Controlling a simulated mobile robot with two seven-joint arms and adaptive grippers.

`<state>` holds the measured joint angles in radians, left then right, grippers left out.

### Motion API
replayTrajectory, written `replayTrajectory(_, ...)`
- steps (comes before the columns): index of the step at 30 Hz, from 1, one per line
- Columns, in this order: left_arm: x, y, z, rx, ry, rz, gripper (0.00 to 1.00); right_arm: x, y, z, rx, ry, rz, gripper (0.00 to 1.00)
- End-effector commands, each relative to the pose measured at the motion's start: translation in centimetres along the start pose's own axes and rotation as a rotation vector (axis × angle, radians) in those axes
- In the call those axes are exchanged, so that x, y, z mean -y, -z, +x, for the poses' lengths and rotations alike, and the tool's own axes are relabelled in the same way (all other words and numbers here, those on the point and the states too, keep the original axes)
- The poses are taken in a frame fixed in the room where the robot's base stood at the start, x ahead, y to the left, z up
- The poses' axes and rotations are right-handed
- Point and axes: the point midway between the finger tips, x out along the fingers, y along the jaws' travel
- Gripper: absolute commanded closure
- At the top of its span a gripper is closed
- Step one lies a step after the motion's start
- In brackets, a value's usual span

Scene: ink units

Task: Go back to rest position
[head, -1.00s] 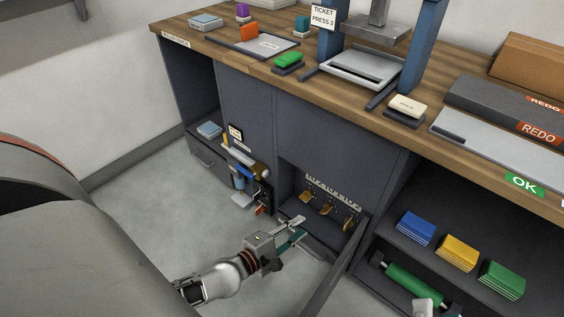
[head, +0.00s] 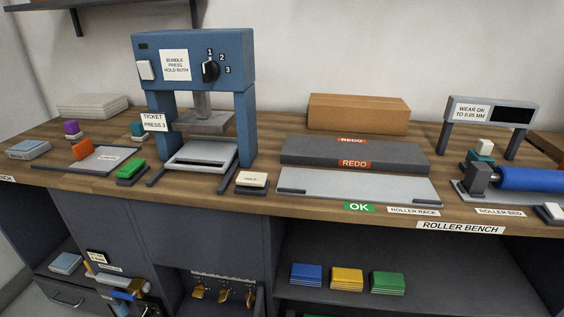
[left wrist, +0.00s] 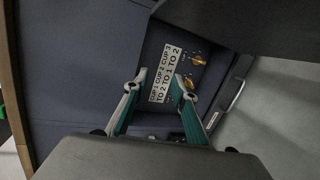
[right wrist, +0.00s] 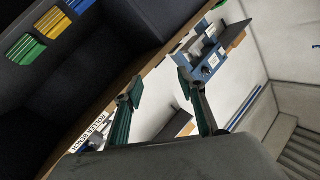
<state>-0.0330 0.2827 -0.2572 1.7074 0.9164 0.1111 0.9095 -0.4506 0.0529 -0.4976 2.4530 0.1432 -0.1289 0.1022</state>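My left gripper (left wrist: 160,88) is open and empty in the left wrist view. Its two fingers stand apart in front of an open dark cabinet with a "CUP 1, CUP 2, CUP 3" label strip (left wrist: 165,72) and brass valve levers (left wrist: 196,60). My right gripper (right wrist: 158,86) is open and empty in the right wrist view, with the bench edge and wall beyond it. Neither gripper shows in the head view. The brass levers (head: 222,294) show in the cabinet below the press.
The wooden bench (head: 255,210) carries the blue press (head: 194,62), a green block (head: 131,169), a grey REDO tray (head: 352,153), a cardboard box (head: 358,114) and a blue roller (head: 530,178). Blue, yellow and green stacks (head: 347,279) lie on the shelf below.

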Motion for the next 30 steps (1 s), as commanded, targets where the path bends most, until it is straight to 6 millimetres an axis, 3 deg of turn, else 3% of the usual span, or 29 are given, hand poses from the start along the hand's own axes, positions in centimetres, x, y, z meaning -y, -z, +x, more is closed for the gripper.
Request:
replayTrajectory(1, -3.4, -1.6, -0.9, 0.022, -0.022, 0.125, 0.74, 0.3, 0.8, 0.0, 0.012, 0.001, -0.061, 0.60)
replayTrajectory(5, -5.9, -5.4, -5.2, 0.081, 0.014, 0.574, 0.74, -2.5, -1.8, -1.0, 0.134, -0.053, -0.223, 0.60)
replayTrajectory(9, -6.0, -8.1, -10.7, 0.148, 0.098, 1.073, 0.74, -7.5, -5.2, -3.6, 0.303, -0.135, -0.377, 0.60)
replayTrajectory(15, -4.7, -9.0, -17.5, 0.257, 0.233, 1.601, 0.74, -14.0, -9.1, -9.0, 0.515, -0.231, -0.514, 0.60)
replayTrajectory(21, -3.8, -8.9, -20.3, 0.319, 0.295, 1.806, 0.74, -16.6, -10.8, -11.9, 0.607, -0.267, -0.557, 0.60)
replayTrajectory(30, -3.5, -8.8, -20.4, 0.324, 0.298, 1.816, 0.74, -16.8, -11.1, -12.1, 0.612, -0.269, -0.559, 0.60)
